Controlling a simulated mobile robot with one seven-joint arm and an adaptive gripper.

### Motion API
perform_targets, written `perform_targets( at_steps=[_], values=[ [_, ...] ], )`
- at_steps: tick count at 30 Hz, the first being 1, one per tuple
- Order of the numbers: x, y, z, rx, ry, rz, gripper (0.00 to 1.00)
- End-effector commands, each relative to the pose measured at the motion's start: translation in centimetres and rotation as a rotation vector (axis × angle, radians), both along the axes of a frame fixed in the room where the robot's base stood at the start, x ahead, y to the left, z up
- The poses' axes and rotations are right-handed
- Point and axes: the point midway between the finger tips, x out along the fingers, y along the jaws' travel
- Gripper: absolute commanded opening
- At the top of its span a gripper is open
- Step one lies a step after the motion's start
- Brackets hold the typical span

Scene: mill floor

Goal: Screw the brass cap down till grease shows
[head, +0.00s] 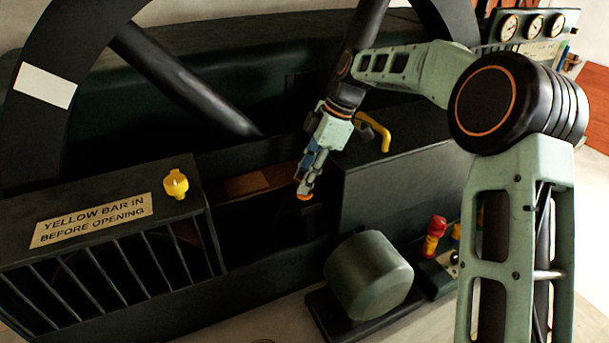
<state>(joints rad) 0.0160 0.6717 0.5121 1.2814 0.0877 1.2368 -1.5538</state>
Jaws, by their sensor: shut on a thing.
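My gripper (304,184) reaches down into the dark opening between the barred guard and the dark box. It is shut on the brass cap (305,196), a small orange-gold piece showing at its fingertips. The cap's seat below is lost in shadow, and I cannot see any grease. I cannot tell from this distance how far down the cap sits.
A barred guard with a sign (92,219) reading "YELLOW BAR IN BEFORE OPENING" and a yellow knob (176,184) is at left. A yellow bent handle (376,131) is right of my gripper. A green drum (368,275) and a red knob (435,232) stand in front.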

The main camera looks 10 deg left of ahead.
Motion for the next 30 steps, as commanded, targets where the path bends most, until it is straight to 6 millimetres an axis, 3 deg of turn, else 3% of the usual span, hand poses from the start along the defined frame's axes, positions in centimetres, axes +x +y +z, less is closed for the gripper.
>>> perform_targets(
  at_steps=[8, 9, 14, 23, 30],
  values=[
    [0.1, -0.1, 0.0, -0.002, -0.002, 0.000, 0.06],
    [0.1, -0.1, 0.0, -0.002, -0.002, 0.000, 0.31],
    [0.0, -0.1, 0.0, -0.002, 0.000, -0.001, 0.47],
    [0.1, -0.1, 0.2, -0.001, -0.001, -0.001, 0.47],
    [0.7, -1.3, 3.3, 0.001, -0.005, -0.003, 0.47]
  ],
)
